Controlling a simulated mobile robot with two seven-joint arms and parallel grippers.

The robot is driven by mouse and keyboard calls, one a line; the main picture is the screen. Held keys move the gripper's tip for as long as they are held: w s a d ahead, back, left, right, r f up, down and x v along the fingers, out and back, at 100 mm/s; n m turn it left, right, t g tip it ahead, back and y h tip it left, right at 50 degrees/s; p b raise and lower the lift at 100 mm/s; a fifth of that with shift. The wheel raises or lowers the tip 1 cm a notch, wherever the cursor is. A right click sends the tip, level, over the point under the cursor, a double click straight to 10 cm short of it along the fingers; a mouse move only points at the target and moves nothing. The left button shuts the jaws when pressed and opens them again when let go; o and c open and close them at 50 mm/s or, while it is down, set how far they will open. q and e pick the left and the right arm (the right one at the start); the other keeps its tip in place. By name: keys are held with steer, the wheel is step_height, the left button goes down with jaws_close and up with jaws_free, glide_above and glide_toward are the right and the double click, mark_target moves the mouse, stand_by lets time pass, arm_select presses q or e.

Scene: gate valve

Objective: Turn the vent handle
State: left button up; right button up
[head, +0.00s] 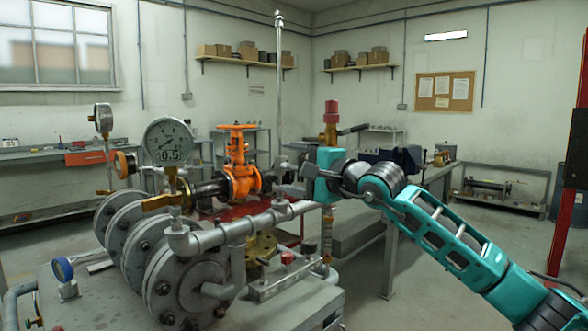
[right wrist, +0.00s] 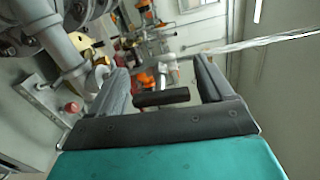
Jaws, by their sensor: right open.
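A black bar (right wrist: 162,97), which looks like the vent handle, lies between the two fingers of my right gripper (right wrist: 160,74) in the right wrist view. Gaps show at both ends, so the fingers are around it but not closed on it. In the head view my right gripper (head: 294,180) comes in from the right and is at the foot of the tall vent pipe (head: 279,80), above the grey pipe run. There the gripper largely hides the handle. The vent pipe also shows in the right wrist view (right wrist: 255,43). My left gripper is not in view.
An orange gate valve (head: 241,180) stands behind and left of my right gripper. A pressure gauge (head: 168,141) and large grey flanges (head: 180,285) are at the left. A red-topped fitting (head: 331,112) with a dark lever rises just behind my gripper. Open floor is at the right.

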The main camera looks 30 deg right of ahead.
steer(key=shift+s, duration=0.1)
steer(key=b+v, duration=0.4)
steer(key=v, duration=0.8)
steer(key=shift+s+d+b, duration=0.15)
steer(key=shift+s+b, duration=0.15)
steer(key=shift+b, duration=0.05)
steer(key=shift+f, duration=0.1)
